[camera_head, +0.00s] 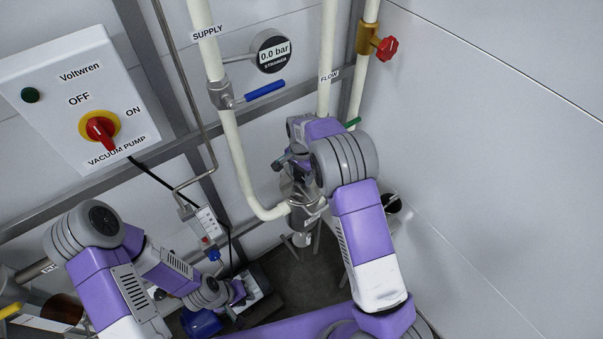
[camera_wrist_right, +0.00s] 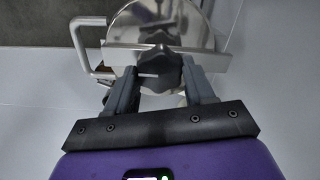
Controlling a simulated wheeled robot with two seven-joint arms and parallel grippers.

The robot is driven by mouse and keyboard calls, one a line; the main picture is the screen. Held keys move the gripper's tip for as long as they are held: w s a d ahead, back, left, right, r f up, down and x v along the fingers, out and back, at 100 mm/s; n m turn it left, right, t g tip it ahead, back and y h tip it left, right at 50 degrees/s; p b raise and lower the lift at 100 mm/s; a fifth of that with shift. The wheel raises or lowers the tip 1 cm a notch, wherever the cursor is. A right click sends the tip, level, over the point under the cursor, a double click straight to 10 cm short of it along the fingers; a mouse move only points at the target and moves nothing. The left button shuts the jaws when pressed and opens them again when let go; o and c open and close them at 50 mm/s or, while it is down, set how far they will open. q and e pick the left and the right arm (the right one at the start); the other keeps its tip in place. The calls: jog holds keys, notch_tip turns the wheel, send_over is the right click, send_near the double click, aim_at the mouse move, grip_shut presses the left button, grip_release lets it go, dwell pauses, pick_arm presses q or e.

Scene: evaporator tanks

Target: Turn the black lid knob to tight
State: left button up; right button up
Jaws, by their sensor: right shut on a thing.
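The black lid knob (camera_wrist_right: 158,64) sits on a shiny round metal lid (camera_wrist_right: 165,22) in the right wrist view. A pale line shows on the knob's near face. My right gripper (camera_wrist_right: 160,78) has one finger on each side of the knob and is shut on it. In the head view my right gripper (camera_head: 282,164) is partly hidden by its own wrist, at the small metal vessel (camera_head: 303,214); the knob cannot be made out there. My left gripper (camera_head: 243,294) is low at the left, small and partly hidden; its jaws are unclear.
A metal handle (camera_wrist_right: 83,48) curves beside the lid. The supply pipe (camera_head: 237,160) with a blue-handled valve (camera_head: 264,91) and a gauge reading 0.0 bar (camera_head: 273,52) stand behind. A white wall (camera_head: 490,180) bounds the right.

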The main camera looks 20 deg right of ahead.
aim_at(302, 176)
jog(key=shift+w+r, duration=0.1)
jog(key=o, duration=1)
jog(key=shift+o, duration=0.2)
notch_tip(302, 176, up, 8)
jog(key=shift+f, duration=0.25)
